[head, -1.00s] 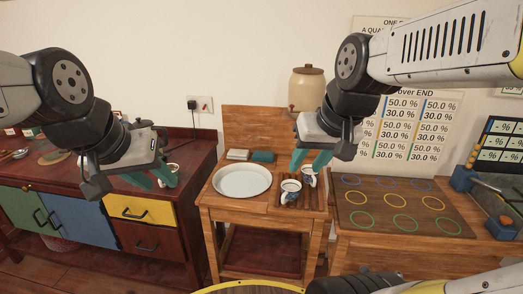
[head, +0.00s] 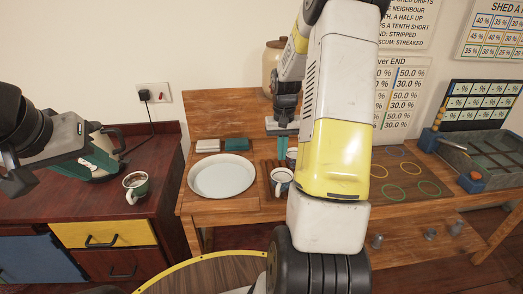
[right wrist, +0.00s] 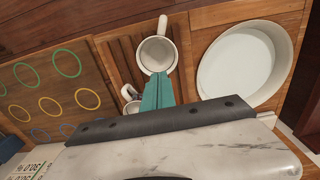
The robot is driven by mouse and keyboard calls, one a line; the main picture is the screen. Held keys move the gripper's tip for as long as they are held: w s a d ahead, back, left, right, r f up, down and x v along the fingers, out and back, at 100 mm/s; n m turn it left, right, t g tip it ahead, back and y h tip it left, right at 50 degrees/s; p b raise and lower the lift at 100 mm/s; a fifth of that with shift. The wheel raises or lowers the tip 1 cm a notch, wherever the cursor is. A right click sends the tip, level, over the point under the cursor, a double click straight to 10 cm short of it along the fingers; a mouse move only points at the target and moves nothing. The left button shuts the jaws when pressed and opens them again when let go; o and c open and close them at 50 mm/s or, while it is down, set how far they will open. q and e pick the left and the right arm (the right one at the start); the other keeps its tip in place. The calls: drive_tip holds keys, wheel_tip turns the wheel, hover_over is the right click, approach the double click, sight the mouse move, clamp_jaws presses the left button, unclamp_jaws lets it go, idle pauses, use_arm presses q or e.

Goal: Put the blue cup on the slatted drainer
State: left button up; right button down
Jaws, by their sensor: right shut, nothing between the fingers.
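The slatted drainer (head: 263,168) is set in the middle wooden stand; its slats also show in the right wrist view (right wrist: 113,58). A white cup with bluish-dark markings (head: 281,181) stands upright on it, open top up (right wrist: 156,52). A second cup (head: 291,154) is behind it, mostly hidden by my right arm; part of it shows in the right wrist view (right wrist: 131,94). Which is the blue cup is unclear. My right gripper (head: 283,162) is shut and empty just above the drainer, by the cups. My left gripper (head: 100,160) is over the dark red cabinet, apart from the cups.
A white and dark green cup (head: 136,187) stands on the dark red cabinet (head: 165,160). A white round basin (head: 222,175) is left of the drainer. A folded teal cloth (head: 237,144) and a beige crock (head: 272,65) are behind. A board with coloured rings (head: 410,175) is at right.

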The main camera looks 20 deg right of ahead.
sight(280, 172)
wheel_tip(280, 172, down, 9)
drive_tip(key=shift+r, duration=0.1)
idle(0.5)
drive_tip(key=shift+w, duration=0.4)
drive_tip(key=shift+w+d, duration=0.25)
drive_tip(key=shift+w, duration=0.6)
drive_tip(key=shift+s, duration=0.15)
wheel_tip(280, 172, up, 10)
idle(0.5)
